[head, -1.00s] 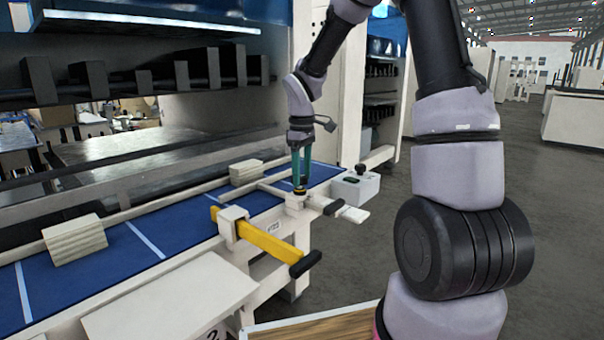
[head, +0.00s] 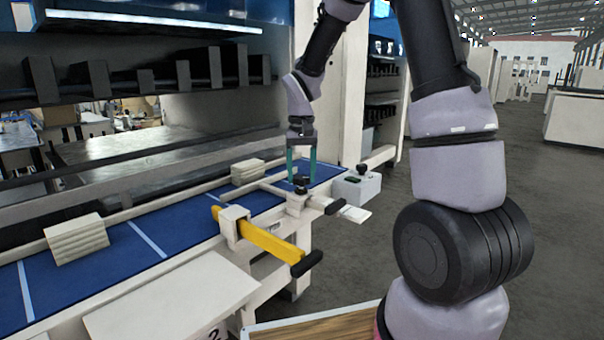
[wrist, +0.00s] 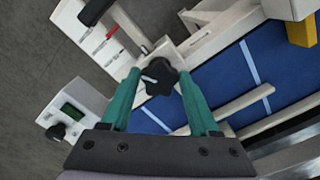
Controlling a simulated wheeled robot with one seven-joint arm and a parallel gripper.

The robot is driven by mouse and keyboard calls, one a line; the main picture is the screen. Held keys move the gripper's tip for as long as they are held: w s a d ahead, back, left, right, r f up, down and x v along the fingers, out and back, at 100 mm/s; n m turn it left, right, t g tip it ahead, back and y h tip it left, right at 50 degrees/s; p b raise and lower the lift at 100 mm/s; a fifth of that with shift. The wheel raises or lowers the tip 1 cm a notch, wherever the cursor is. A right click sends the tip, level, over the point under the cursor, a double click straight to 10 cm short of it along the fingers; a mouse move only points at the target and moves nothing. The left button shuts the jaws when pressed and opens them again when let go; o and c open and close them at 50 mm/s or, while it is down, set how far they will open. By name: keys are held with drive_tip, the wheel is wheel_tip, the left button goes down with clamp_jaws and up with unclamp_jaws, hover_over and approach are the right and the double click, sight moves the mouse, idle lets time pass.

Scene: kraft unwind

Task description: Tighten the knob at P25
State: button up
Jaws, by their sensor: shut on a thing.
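The black lobed knob (head: 301,188) sits on a white clamp block (head: 297,203) at the front edge of the blue bed. In the wrist view the knob (wrist: 158,77) shows a white line on its top. My gripper (head: 301,178) points down over it, one green finger on each side. In the wrist view the fingertips of my gripper (wrist: 159,73) sit at the knob's two sides, shut on it. I cannot read a P25 label here.
A yellow bar with a black end (head: 270,244) juts out from another clamp to the left. A grey box with a black knob (head: 358,187) stands just right. Pale blocks (head: 76,239) lie on the blue bed (head: 180,222). Floor is clear at right.

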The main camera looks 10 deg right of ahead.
sight(300, 178)
drive_tip(key=m, duration=0.5)
drive_tip(key=shift+w+a+r, duration=0.15)
drive_tip(key=shift+a, duration=0.05)
drive_tip(key=shift+m, duration=0.3)
drive_tip(key=o, duration=1.4)
wheel_tip(300, 178, up, 11)
drive_tip(key=shift+f, duration=0.15)
